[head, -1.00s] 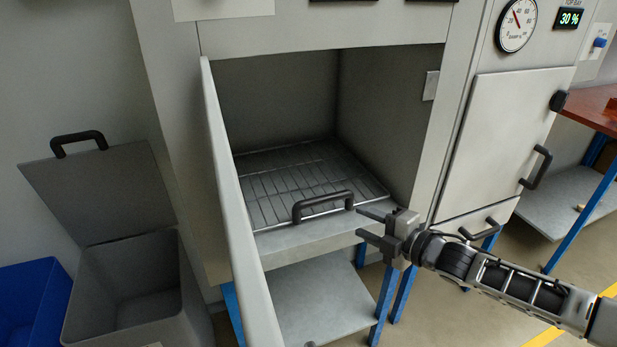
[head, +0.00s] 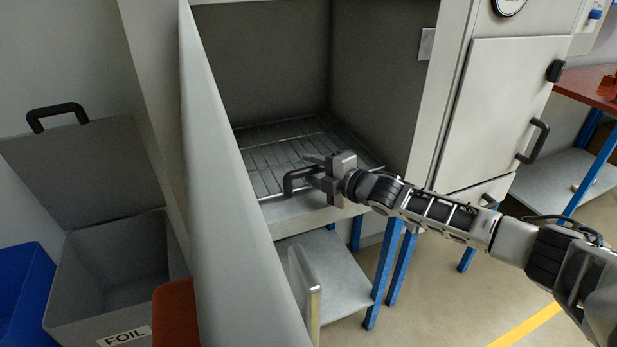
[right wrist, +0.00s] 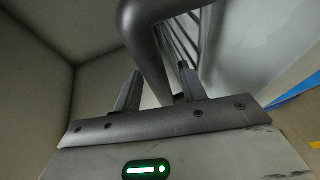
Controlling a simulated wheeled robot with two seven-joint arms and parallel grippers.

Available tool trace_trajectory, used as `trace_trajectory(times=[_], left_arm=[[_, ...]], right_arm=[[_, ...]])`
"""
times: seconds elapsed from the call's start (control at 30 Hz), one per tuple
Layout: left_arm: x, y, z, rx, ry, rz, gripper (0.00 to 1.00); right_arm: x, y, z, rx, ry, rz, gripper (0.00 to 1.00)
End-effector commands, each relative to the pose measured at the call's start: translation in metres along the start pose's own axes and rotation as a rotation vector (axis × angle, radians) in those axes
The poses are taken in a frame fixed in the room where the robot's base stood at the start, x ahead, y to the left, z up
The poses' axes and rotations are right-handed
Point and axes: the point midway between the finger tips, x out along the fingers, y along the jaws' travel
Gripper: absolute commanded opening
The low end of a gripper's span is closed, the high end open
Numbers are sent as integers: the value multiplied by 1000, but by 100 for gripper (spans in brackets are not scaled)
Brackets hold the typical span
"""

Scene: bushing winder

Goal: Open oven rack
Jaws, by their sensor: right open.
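The oven rack (head: 270,165) is a wire grid on the floor of the open oven chamber. Its dark handle (head: 290,178) stands at its front edge. My right gripper (head: 312,170) is at the handle's right part, with its jaws open. In the right wrist view the handle (right wrist: 150,45) passes between the two open fingers (right wrist: 160,85). I cannot tell whether either finger touches it. The gripper hides the handle's right end in the head view. My left gripper is not in view.
The open oven door (head: 225,200) stands at the left of the chamber. A closed cabinet door (head: 500,110) is at the right. A grey foil bin (head: 110,270) and a blue bin (head: 25,300) stand at the left. A lower shelf (head: 340,275) lies under the oven.

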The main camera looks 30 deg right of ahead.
Motion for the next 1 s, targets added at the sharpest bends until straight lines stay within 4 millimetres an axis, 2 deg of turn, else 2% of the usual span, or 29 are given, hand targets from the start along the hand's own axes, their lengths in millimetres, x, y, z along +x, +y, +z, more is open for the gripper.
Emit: trace_trajectory(times=[0.03, 0.2, 0.53, 0.57, 0.6, 0.7, 0.87, 1.0], left_arm=[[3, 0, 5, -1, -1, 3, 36], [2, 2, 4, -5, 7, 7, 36], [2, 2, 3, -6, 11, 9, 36], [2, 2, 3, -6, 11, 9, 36], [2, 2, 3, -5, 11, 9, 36], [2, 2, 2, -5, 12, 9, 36], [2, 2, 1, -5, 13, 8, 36], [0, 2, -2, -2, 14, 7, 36]], right_arm=[[7, -3, 1, 0, -1, 1, 41], [18, -1, 0, 0, 0, -1, 41], [20, 0, 0, 0, -1, -1, 41], [20, 0, 0, 0, -1, -1, 36], [20, 0, 0, 0, -1, -1, 25], [20, 0, 0, 0, -1, -1, 0], [20, 0, -1, 0, 1, -1, 0], [19, -1, -11, -3, 15, -4, 0]])
